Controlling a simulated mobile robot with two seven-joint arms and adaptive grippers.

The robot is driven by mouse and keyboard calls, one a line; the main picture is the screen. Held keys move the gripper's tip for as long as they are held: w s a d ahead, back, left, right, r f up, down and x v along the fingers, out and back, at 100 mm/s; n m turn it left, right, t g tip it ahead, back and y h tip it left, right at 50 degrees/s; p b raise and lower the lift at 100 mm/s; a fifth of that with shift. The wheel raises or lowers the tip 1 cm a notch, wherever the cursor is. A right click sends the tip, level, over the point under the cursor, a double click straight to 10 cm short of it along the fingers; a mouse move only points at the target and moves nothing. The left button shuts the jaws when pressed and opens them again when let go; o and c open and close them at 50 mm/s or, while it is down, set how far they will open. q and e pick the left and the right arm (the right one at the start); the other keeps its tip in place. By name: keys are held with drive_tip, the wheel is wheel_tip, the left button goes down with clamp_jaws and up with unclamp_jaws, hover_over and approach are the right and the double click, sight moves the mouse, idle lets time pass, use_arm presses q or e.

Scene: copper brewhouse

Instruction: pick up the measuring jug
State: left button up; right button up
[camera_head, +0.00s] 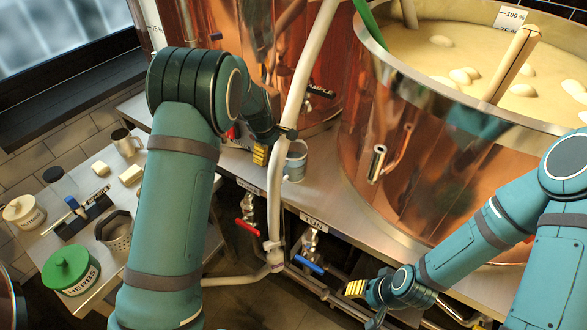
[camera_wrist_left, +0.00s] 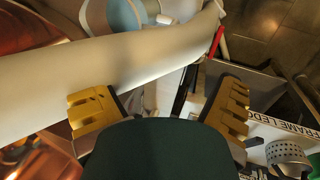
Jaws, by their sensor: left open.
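A small grey-blue metal vessel (camera_head: 296,163), which looks like the measuring jug, stands on the steel ledge in front of the copper vats. A pale pipe passes close in front of it and hides part of its left side. My left gripper (camera_head: 262,152) is just left of it, apart from it. In the left wrist view the yellow fingers of my left gripper (camera_wrist_left: 160,108) are wide apart with nothing held. The pale pipe crosses beyond them, and a blue-grey round vessel (camera_wrist_left: 115,16) shows partly behind it. My right gripper (camera_head: 356,289) is low at the right, its fingers partly hidden.
The pale upright pipe (camera_head: 305,75) is a close obstacle. The copper vat (camera_head: 365,120) stands right of the vessel. Red (camera_head: 247,228) and blue (camera_head: 308,264) valve handles sit below the ledge. A side table at left holds a steel mug (camera_head: 126,143) and a green-lidded herbs jar (camera_head: 70,268).

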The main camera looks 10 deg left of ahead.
sight(281, 164)
use_arm(q)
drive_tip(key=b+x, duration=0.1)
drive_tip(key=x, duration=0.5)
drive_tip(key=shift+f, duration=0.3)
drive_tip(key=shift+d+b+x, duration=0.15)
drive_tip(key=shift+b+x, duration=0.1)
drive_tip(key=shift+x, duration=1.1)
drive_tip(key=shift+d+b+x, duration=0.15)
drive_tip(key=shift+b+x, duration=0.05)
drive_tip(key=shift+x, duration=1.15)
drive_tip(key=shift+r, duration=0.1)
